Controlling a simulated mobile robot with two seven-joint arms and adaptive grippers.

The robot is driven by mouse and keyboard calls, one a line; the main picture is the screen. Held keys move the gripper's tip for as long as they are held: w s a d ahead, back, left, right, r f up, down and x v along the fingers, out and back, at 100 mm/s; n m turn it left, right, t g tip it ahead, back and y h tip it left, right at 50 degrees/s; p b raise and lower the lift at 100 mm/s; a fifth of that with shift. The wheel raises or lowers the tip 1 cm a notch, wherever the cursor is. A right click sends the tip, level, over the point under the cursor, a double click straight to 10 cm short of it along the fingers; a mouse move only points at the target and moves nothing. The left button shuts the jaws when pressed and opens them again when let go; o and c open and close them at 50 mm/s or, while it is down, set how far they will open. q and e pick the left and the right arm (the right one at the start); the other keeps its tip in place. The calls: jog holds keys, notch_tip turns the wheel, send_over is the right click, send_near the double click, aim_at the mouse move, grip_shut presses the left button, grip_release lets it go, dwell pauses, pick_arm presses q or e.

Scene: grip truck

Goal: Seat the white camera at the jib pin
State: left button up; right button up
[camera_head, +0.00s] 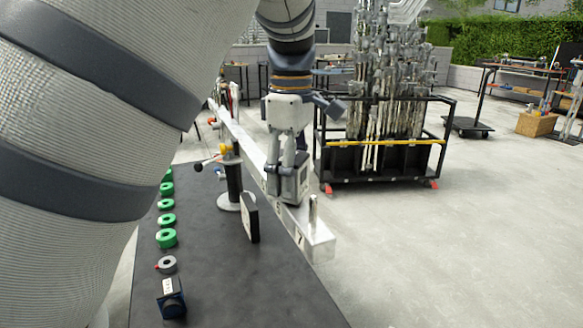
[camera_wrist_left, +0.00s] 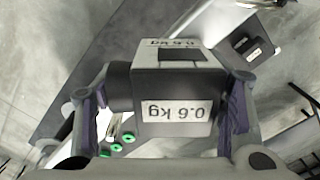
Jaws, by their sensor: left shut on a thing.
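My left gripper (camera_head: 288,172) is shut on the white camera (camera_head: 298,184), a pale grey-white box. In the left wrist view the camera (camera_wrist_left: 175,82) sits between the two finger pads, with "0.6 kg" labels and a dark round part at its left side. In the head view it overlaps the silver jib beam (camera_head: 320,238). The upright jib pin (camera_head: 312,208) stands near the beam's near end, just right of and nearer than the camera. Whether the camera touches the beam cannot be told. My right gripper is not in view.
A dark table (camera_head: 225,285) holds a row of green rings (camera_head: 166,238), a grey ring (camera_head: 167,264) and a blue box (camera_head: 171,300). A dark post (camera_head: 234,180) stands beside the beam, near a dark panel (camera_head: 250,218). A cart of stands (camera_head: 385,150) is behind; floor right is clear.

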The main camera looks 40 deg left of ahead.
pick_arm(q)
jog(key=o, duration=1)
notch_tip(320, 180, up, 12)
jog(key=shift+r, duration=0.1)
